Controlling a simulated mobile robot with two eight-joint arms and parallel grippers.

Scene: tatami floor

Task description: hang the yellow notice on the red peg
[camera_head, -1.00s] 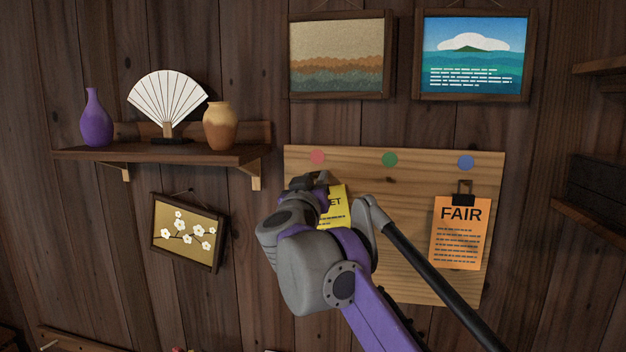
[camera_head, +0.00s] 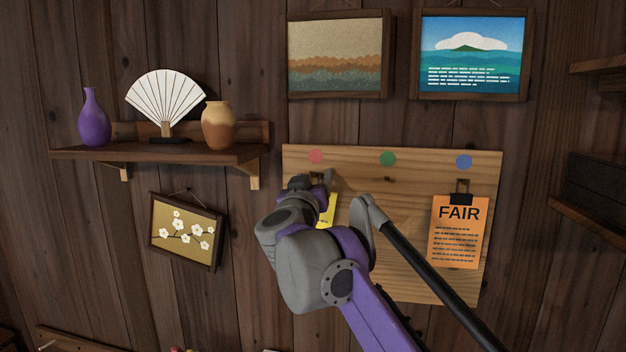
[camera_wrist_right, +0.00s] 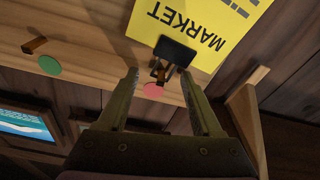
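The yellow notice (camera_wrist_right: 200,28) with a black clip (camera_wrist_right: 175,50) shows upside down in the right wrist view. Its clip's wire loop overlaps the red peg (camera_wrist_right: 158,72), beside the red dot (camera_wrist_right: 153,90), and seems to be around it. My right gripper (camera_wrist_right: 161,82) is open, its fingers on either side of the clip and apart from it. In the head view my right gripper (camera_head: 318,182) is just below the red dot (camera_head: 316,157) and hides the peg and most of the notice (camera_head: 328,212). My left gripper is not in view.
An orange FAIR notice (camera_head: 459,235) hangs at the right of the wooden board (camera_head: 400,190), under the blue dot (camera_head: 463,162). The space under the green dot (camera_head: 387,159) holds no notice. A shelf (camera_head: 160,152) with vases and a fan is at the left.

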